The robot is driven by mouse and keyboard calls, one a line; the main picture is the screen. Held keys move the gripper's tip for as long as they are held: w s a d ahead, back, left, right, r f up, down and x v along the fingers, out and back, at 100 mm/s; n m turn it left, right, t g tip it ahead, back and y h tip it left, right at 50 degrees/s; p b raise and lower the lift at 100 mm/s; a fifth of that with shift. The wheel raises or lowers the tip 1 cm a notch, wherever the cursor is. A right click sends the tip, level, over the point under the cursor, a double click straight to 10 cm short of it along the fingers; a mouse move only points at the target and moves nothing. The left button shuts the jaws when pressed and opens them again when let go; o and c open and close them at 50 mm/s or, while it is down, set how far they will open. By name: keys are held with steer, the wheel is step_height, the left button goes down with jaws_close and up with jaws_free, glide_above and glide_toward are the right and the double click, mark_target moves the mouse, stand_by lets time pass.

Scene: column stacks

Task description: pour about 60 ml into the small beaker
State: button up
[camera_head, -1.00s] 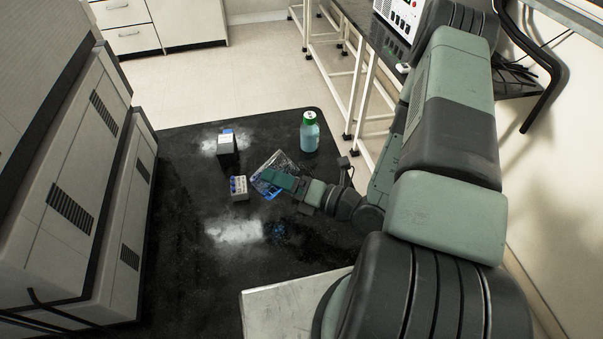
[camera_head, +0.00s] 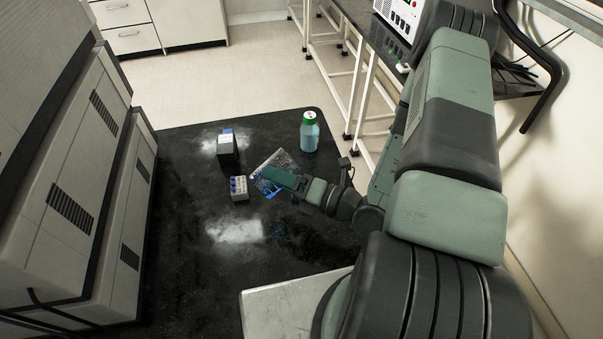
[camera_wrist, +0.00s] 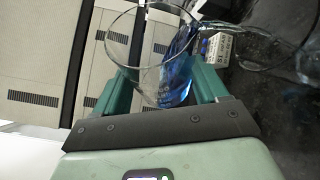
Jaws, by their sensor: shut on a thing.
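My gripper (camera_head: 272,178) is shut on a clear glass beaker (camera_wrist: 150,45), with a green finger on each side of it in the wrist view. The beaker is tilted in that picture, and blue liquid (camera_wrist: 178,78) lies along its right side. In the head view the held beaker (camera_head: 270,162) is partly behind my fingers, with blue showing at its lower end. A faint clear glass shape (camera_wrist: 290,52) shows at the right of the wrist view; I cannot tell for sure that it is the small beaker. The small beaker is not clear in the head view.
A white block with blue tops (camera_head: 239,188) stands just left of my gripper. A dark box (camera_head: 228,149) is behind it. A green-capped bottle (camera_head: 310,134) stands at the back right. Grey cabinets (camera_head: 75,190) line the left. The black table's front left is clear.

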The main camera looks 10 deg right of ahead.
steer(key=shift+w+d+r+m, duration=0.1)
steer(key=shift+d+r+m, duration=0.1)
steer(key=shift+r+m, duration=0.3)
stand_by(1.4)
steer(key=shift+a+m+t+y, duration=0.1)
steer(key=shift+m+t+y, duration=0.2)
steer(key=shift+m+y, duration=0.1)
stand_by(0.4)
steer(key=n, duration=0.1)
steer(key=a+f+n+h, duration=0.1)
steer(key=shift+s+f+n+g, duration=0.2)
steer(key=shift+s+n+g, duration=0.1)
steer(key=shift+g, duration=0.1)
steer(key=shift+r+n+h, duration=0.3)
steer(key=shift+r+n, duration=0.05)
steer(key=shift+n, duration=0.25)
steer(key=shift+d+f+n+g+h, duration=0.1)
steer(key=shift+f+n+g+h, duration=0.3)
steer(key=shift+f+n+h, duration=0.5)
steer(key=shift+r+n, duration=0.15)
steer(key=shift+n, duration=0.15)
